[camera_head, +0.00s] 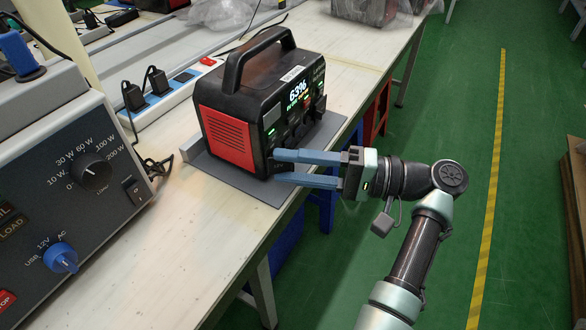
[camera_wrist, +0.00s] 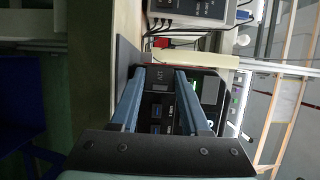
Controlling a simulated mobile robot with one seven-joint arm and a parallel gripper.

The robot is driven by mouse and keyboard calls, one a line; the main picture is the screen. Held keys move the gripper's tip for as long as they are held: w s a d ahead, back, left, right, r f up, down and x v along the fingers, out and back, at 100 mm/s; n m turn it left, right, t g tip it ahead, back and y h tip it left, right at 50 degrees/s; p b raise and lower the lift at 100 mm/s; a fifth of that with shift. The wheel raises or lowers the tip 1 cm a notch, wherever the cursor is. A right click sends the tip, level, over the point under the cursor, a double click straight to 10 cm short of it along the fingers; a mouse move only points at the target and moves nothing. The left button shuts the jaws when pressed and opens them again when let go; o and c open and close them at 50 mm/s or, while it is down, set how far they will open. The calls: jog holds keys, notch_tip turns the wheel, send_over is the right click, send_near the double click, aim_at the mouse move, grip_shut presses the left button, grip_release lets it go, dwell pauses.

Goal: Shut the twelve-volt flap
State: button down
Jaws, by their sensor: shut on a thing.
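The black and red power station (camera_head: 262,92) stands on a grey mat (camera_head: 233,177) on the bench, its screen showing 63%. My gripper (camera_head: 275,166) reaches in from the right, its two blue fingers at the lower near corner of the front panel. In the wrist view, the dark twelve-volt flap (camera_wrist: 160,74), with pale lettering, lies between the fingertips (camera_wrist: 160,79). The fingers are shut on it, with a gap between them. The fingers hide part of the flap in the head view, and its exact angle cannot be told.
A grey control box (camera_head: 60,190) with knobs stands at the left on the bench (camera_head: 140,275). A power strip (camera_head: 165,98) with black plugs lies behind the station. The green floor right of the bench is mostly clear.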

dwell(0.4)
jog(key=c, duration=0.8)
grip_release()
jog(key=shift+a, duration=0.1)
jog(key=shift+o, duration=0.2)
jog(key=v, duration=1.3)
